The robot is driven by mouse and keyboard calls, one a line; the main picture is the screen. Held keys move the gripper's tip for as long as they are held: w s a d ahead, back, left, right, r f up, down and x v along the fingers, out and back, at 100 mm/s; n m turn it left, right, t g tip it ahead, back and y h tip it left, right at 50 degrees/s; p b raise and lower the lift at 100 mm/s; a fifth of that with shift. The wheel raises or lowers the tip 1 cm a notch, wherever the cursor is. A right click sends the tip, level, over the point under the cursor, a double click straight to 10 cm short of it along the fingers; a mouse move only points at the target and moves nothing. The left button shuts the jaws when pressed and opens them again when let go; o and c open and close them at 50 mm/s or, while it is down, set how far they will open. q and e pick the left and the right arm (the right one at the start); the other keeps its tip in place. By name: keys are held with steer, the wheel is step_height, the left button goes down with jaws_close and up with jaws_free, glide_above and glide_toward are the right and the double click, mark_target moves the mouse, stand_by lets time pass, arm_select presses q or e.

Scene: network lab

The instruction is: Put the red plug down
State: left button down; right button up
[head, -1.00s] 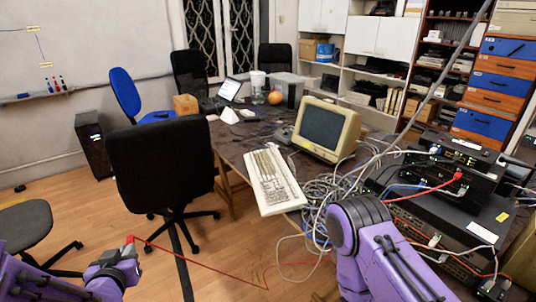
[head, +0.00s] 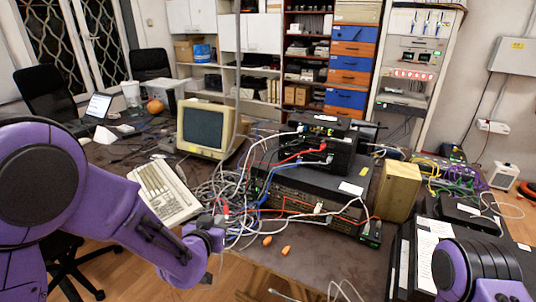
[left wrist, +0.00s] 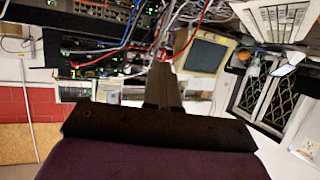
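My left gripper (head: 212,235) is at the front edge of the table, beside the pile of grey cables. The small red plug (head: 224,209) shows at its fingertips, and the fingers look closed on it. In the left wrist view the left gripper's dark fingers (left wrist: 163,85) are together, and a red cable (left wrist: 185,42) runs from near their tips. In the head view a red cable also shows at the stacked black network boxes (head: 310,150). Much of the plug is hidden by the fingers. My right arm shows at the bottom right, but its gripper is out of view.
The cream keyboard (head: 163,193) and the old monitor (head: 206,128) stand left of the cable pile (head: 228,190). Two small orange pieces (head: 286,250) lie on bare tabletop at the front. A tan box (head: 398,192) stands right of the network boxes.

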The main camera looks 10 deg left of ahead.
arm_select(q)
steer(key=a+f+m+g+h+b, duration=0.1)
steer(key=a+f+m+h+b, duration=0.3)
steer(key=f+b, duration=0.2)
steer(key=shift+a+h, duration=0.2)
steer(key=shift+h, duration=0.1)
steer(key=shift+a, duration=0.1)
